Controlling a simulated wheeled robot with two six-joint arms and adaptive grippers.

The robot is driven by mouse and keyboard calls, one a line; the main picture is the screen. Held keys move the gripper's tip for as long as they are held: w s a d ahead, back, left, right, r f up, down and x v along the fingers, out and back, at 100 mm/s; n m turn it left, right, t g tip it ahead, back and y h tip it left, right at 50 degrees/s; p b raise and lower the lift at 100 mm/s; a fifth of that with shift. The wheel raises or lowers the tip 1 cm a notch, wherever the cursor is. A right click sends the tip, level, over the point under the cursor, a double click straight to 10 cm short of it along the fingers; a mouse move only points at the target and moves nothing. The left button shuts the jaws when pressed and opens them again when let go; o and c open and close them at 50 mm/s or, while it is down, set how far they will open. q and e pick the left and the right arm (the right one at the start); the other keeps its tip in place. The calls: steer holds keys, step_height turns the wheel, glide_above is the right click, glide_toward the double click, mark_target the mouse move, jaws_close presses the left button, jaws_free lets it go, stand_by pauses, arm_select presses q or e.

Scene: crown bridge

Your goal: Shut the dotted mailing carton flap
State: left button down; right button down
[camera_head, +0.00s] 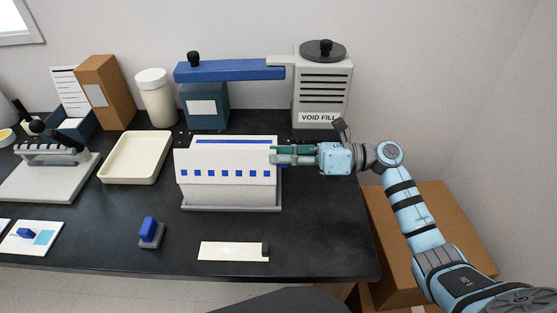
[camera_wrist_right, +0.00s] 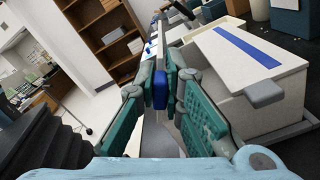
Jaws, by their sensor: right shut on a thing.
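The white mailing carton (camera_head: 225,196) stands in a shallow grey tray at the middle of the table. Its flap with a row of blue squares (camera_head: 222,163) is raised along the near side, tilted and not lying flat. Behind it the carton's top with a blue stripe (camera_head: 232,142) shows; the stripe also shows in the right wrist view (camera_wrist_right: 246,46). My right gripper (camera_head: 277,155) is at the carton's right end, shut on a blue tab (camera_wrist_right: 159,88) that appears to be at the flap's right edge. The fingers partly hide the tab. My left gripper is not in view.
A void fill machine (camera_head: 322,90) with a blue arm stands behind the carton. A cream tray (camera_head: 135,158) is to the left, a blue stamp (camera_head: 149,230) and a white card (camera_head: 230,251) in front. Brown boxes (camera_head: 435,215) stand beside the table at right.

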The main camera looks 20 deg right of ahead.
steer(key=m, duration=0.1)
steer(key=w+f+m, duration=0.1)
steer(key=m, duration=0.1)
steer(key=w+m, duration=0.1)
steer(key=shift+d+f+m, duration=0.3)
steer(key=shift+d+m, duration=0.05)
steer(key=shift+m, duration=0.05)
stand_by(0.4)
steer(key=c, duration=1.7)
jaws_free()
steer(key=shift+d, duration=0.15)
steer(key=v, duration=1.1)
steer(key=shift+s+d, duration=0.25)
steer(key=shift+d, duration=0.1)
